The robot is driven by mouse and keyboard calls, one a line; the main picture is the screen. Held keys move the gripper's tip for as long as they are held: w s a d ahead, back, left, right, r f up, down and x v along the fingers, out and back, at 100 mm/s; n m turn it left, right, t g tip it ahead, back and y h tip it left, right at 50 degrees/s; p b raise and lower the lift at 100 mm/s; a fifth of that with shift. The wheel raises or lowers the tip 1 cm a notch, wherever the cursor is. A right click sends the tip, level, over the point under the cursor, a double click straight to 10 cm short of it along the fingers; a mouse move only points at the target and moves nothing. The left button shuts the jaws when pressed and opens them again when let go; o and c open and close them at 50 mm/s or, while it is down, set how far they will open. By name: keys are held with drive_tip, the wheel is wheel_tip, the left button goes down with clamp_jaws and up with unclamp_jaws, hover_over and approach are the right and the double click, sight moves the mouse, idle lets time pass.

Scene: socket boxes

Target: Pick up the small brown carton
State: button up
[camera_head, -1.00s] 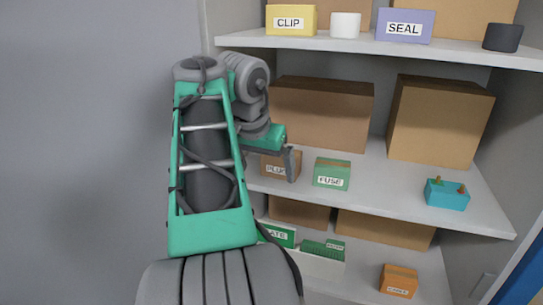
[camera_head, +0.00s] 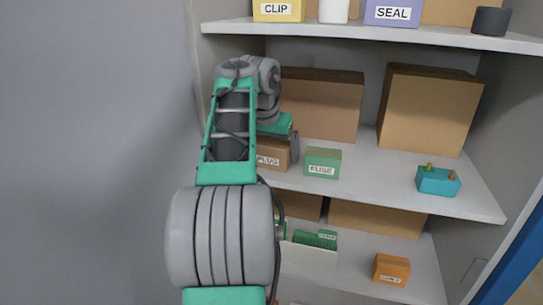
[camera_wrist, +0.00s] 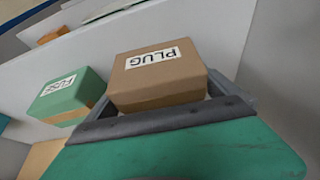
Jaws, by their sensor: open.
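The small brown carton labelled PLUG (camera_head: 273,155) stands on the middle shelf, left of a green FUSE carton (camera_head: 322,162). The PLUG carton (camera_wrist: 160,75) also fills the middle of the wrist view, its label upside down there. My gripper (camera_head: 277,142) is open at the PLUG carton. One dark finger shows along the carton's right side in both views; the other is mostly hidden. The carton appears to lie between the fingers, with the palm close to it. I cannot tell whether the fingers touch it.
Large brown boxes (camera_head: 428,110) stand behind on the same shelf. The upper shelf (camera_head: 400,36) holds CLIP and SEAL boxes above my arm. The lower shelf holds an orange carton (camera_head: 391,270). The FUSE carton is close beside.

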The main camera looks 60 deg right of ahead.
drive_tip(key=shift+c, duration=0.4)
drive_tip(key=shift+r, duration=0.1)
drive_tip(key=c, duration=1.6)
